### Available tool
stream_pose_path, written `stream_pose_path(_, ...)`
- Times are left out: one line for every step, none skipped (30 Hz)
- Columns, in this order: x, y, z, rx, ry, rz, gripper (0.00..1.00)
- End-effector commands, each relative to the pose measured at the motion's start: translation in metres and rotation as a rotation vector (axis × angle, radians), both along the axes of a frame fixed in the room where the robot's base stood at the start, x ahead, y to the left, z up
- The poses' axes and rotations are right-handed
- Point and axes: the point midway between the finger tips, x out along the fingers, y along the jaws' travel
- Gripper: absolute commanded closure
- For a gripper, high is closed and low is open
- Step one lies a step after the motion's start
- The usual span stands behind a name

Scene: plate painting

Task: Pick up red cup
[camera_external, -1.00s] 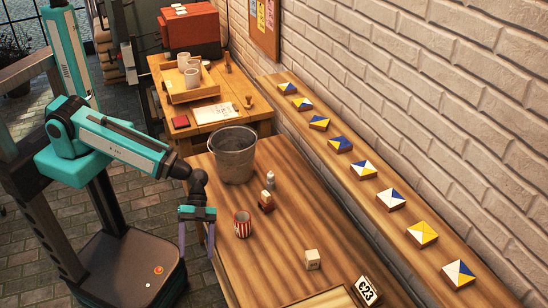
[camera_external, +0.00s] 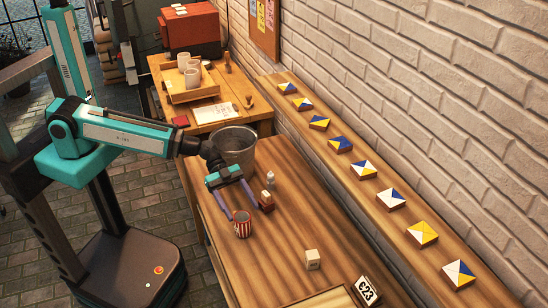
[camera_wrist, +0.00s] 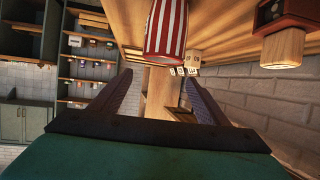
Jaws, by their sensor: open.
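The red cup (camera_external: 242,226), with red and white stripes, stands upright on the wooden table near its left edge. It also shows in the wrist view (camera_wrist: 167,28) at the top, ahead of the fingers and a little above the gap between them. My gripper (camera_external: 243,212) is open and empty, with its two purple fingers spread. In the external view the left fingertip is close to the cup's rim and the right one is near the stamp. I cannot tell whether either finger touches the cup. Both fingers also show in the wrist view (camera_wrist: 158,88).
A small wooden-handled red-brown stamp (camera_external: 267,201) stands close by my right finger. A small white bottle (camera_external: 270,180) and a metal bucket (camera_external: 236,144) are behind it. A pale cube (camera_external: 312,260) and a number sign (camera_external: 368,291) stand nearer the front. The table's middle is clear.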

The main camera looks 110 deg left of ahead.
Motion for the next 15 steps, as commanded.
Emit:
stream_pose_path(0.000, 0.000, 0.000, 0.000, 0.000, -0.001, 0.31)
stream_pose_path(0.000, 0.000, 0.000, 0.000, 0.000, -0.001, 0.31)
stream_pose_path(0.000, 0.000, 0.000, 0.000, 0.000, -0.001, 0.31)
stream_pose_path(0.000, -0.001, -0.001, 0.000, 0.000, -0.001, 0.31)
stream_pose_path(0.000, -0.001, -0.001, 0.000, 0.000, -0.001, 0.31)
stream_pose_path(0.000, -0.001, -0.002, -0.001, 0.000, -0.002, 0.31)
stream_pose_path(0.000, -0.001, -0.003, -0.001, 0.000, -0.002, 0.31)
stream_pose_path(0.000, -0.001, -0.005, -0.001, 0.000, -0.002, 0.31)
stream_pose_path(0.000, -0.001, -0.007, -0.001, 0.000, -0.002, 0.31)
stream_pose_path(0.000, -0.001, -0.008, -0.001, 0.000, -0.002, 0.31)
stream_pose_path(0.000, -0.001, -0.010, -0.001, 0.000, -0.002, 0.31)
stream_pose_path(0.000, -0.001, -0.013, -0.001, 0.000, -0.002, 0.31)
stream_pose_path(0.000, -0.001, -0.015, -0.001, 0.000, -0.002, 0.31)
stream_pose_path(0.000, -0.001, -0.017, -0.001, 0.000, -0.002, 0.31)
stream_pose_path(0.000, -0.001, -0.020, -0.001, 0.000, -0.002, 0.31)
